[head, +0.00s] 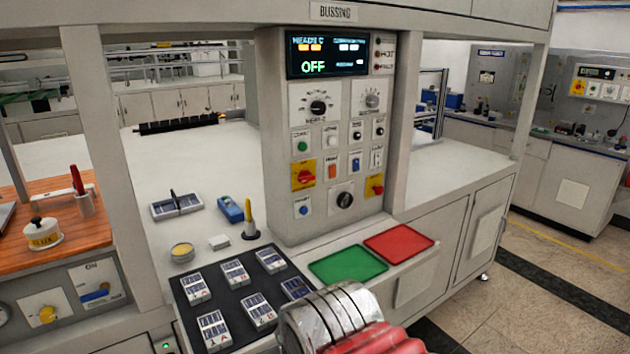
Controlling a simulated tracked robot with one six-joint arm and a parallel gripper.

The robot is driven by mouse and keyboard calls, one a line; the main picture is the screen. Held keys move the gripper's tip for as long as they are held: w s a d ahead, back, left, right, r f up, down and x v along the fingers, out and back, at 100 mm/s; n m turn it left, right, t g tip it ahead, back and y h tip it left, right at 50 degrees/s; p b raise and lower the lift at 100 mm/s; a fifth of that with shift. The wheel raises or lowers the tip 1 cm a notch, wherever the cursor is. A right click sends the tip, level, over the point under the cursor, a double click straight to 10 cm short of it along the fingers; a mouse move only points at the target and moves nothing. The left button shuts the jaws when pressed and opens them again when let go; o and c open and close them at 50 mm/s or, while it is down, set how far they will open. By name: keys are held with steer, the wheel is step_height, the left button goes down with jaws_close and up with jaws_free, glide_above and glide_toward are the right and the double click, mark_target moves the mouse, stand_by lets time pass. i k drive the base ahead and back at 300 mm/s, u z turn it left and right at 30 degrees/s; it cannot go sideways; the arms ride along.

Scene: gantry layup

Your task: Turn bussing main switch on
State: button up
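The bussing panel (330,225) stands upright in the middle under the BUSSING sign (333,12). Its display (327,54) reads OFF in green. Two red rotary handles on yellow plates show on it: one at the left (304,176) and one at the lower right (375,187). Their labels are too small to read, so I cannot tell which is the main switch. Part of my arm, silver and red, shows at the bottom centre, below and apart from the panel. No gripper fingers are visible.
A black mat (233,283) with several cells lies left of the panel's foot. A green tray (348,265) and a red tray (398,242) lie in front of it. A yellow-handled tool (249,218) stands at its left. Open floor (545,270) is at the right.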

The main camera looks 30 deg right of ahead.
mark_target(304, 176)
steer(key=i, duration=0.9)
steer(key=u, duration=0.05)
